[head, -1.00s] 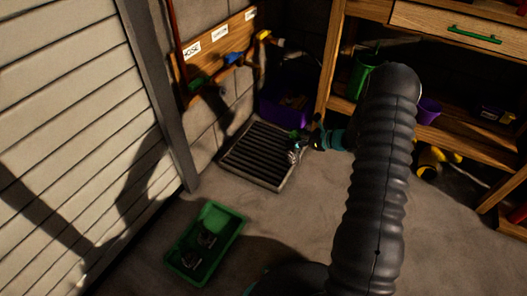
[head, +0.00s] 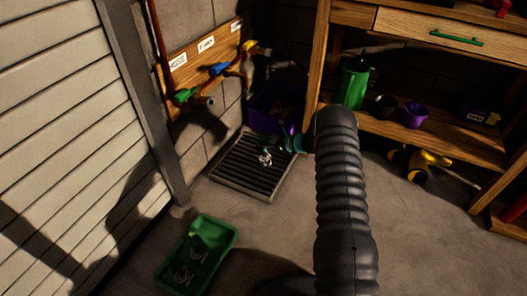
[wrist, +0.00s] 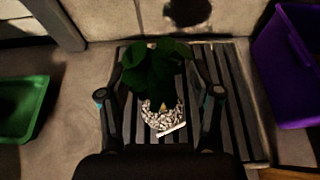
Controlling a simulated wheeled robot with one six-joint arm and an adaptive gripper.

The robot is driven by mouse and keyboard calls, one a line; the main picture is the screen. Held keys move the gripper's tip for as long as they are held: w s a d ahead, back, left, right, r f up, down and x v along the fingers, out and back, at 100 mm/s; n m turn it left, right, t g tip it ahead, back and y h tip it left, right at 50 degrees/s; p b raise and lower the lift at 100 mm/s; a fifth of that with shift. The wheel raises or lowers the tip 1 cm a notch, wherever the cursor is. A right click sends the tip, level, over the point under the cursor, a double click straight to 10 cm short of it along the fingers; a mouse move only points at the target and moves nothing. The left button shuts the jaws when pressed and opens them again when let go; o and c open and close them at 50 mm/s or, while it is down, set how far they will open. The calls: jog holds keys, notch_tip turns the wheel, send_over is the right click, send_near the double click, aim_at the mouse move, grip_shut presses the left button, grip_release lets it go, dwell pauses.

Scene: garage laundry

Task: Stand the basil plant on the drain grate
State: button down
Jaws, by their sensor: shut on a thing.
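The basil plant has dark green leaves (wrist: 155,70) and a black-and-white patterned pot (wrist: 165,117). In the head view it is small, and its pale pot (head: 265,158) shows in front of the drain grate. The drain grate (head: 228,177) is a dark slatted rectangle on the floor by the wall; its slats (wrist: 237,120) fill the middle of the wrist view. My gripper (wrist: 160,92) is shut on the basil plant, with a finger on either side. The plant is over the grate; I cannot tell whether the pot touches the slats.
A green tray (head: 232,233) with small items lies on the floor in front. A purple bin (head: 270,112) stands behind the grate, close on its right in the wrist view. Labelled taps (head: 220,69) are on the wall. A wooden shelf unit (head: 400,140) stands at the right.

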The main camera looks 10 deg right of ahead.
aim_at(263, 156)
jog(key=shift+w+a+f, duration=0.2)
jog(key=shift+w+f, duration=0.05)
jog(key=shift+f, duration=1.85)
jog(key=shift+f+b, duration=0.2)
jog(key=shift+b, duration=0.25)
jog(key=shift+c, duration=1.1)
grip_release()
jog(key=shift+r, duration=0.1)
